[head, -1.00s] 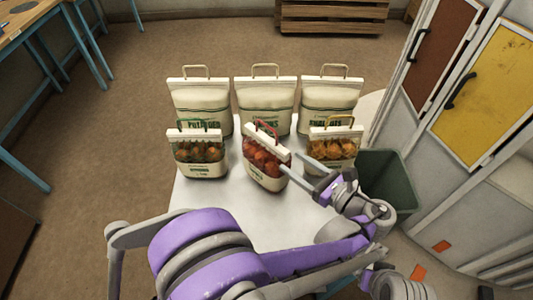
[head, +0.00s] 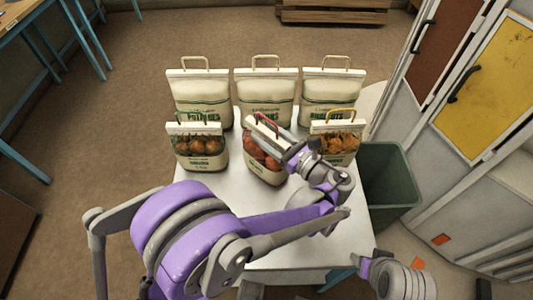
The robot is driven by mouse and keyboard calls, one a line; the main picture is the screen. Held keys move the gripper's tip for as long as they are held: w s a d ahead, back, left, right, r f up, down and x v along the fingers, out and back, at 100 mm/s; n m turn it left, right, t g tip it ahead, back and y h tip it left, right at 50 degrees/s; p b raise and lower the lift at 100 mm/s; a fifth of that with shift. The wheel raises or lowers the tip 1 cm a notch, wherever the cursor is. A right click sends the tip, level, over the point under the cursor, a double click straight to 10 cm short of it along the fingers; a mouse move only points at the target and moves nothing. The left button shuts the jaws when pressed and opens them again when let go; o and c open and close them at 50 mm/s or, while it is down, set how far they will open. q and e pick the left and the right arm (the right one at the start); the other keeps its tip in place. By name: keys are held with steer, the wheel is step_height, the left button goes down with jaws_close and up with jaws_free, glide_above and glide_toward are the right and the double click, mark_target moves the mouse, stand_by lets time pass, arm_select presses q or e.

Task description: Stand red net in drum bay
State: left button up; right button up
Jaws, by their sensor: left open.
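The red net sack (head: 257,161) stands in the middle of the front row on the white table (head: 205,215). It has a red handle, a white top strip and reddish round contents. My left gripper (head: 290,148) is open at its upper right side and covers part of it. I cannot tell whether the fingers straddle the top strip or only lie beside it. Part of my right arm shows at the lower right, but I see no fingers of that gripper. I cannot make out which place is the drum bay.
A green-handled net sack (head: 195,150) stands left and a yellow-handled one (head: 341,141) right. Three cream sacks stand behind, such as the potato sack (head: 199,95). A dark green bin (head: 390,180) stands right of the table, before cabinets with a yellow door (head: 490,90).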

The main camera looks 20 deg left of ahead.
arm_select(q)
steer(key=shift+w+a, duration=0.2)
steer(key=shift+a, duration=0.05)
jaws_close()
stand_by(1.3)
